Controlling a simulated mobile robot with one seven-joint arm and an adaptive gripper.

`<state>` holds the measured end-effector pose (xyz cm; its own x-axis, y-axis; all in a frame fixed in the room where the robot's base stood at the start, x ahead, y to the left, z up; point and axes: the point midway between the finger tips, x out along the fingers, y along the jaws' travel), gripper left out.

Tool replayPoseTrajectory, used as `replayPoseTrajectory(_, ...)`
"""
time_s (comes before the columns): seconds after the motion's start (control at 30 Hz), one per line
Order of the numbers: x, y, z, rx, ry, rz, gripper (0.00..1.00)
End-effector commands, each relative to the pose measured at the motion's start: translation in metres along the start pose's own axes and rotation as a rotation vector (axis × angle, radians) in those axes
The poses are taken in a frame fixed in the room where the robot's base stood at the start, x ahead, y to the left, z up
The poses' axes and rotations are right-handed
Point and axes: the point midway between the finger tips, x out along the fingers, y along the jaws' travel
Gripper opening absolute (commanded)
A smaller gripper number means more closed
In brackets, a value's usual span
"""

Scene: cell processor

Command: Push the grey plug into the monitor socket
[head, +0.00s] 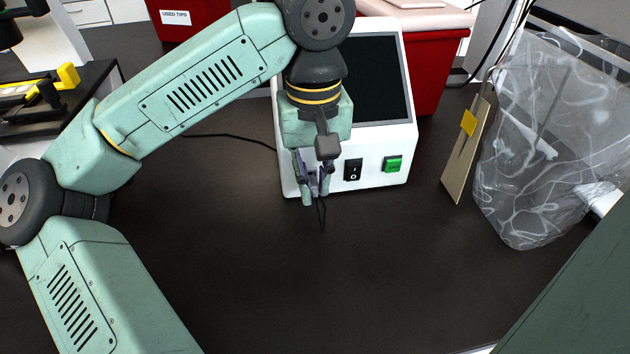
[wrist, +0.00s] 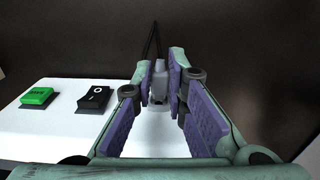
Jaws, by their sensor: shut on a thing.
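The monitor (head: 300,178) is a white box with a dark screen, standing on the dark table. My gripper (head: 318,190) is in front of the lower left of its front face. In the wrist view my gripper (wrist: 160,88) has its purple-padded fingers shut on the grey plug (wrist: 158,82). A dark cable (head: 323,218) runs from the plug and hangs down in front of the monitor. The plug is close to the white face, which also shows in the wrist view (wrist: 50,132). The socket is hidden by the plug and fingers, and I cannot tell whether the plug is inside it.
A black rocker switch (head: 353,170) and a green button (head: 393,164) sit right of my gripper on the monitor's face. Red bins (head: 432,70) stand behind. A clear bag (head: 545,150) and a tan clipboard-like board (head: 465,150) are at the right. The table in front is clear.

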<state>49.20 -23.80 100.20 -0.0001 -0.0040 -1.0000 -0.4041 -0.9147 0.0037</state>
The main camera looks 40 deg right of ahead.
Motion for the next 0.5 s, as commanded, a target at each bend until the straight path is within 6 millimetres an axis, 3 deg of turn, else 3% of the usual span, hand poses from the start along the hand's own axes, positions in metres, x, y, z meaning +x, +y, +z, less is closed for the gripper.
replayPoseTrajectory(0.5,-0.0001,0.0003,-0.0041,0.001,0.001,0.000,0.00)
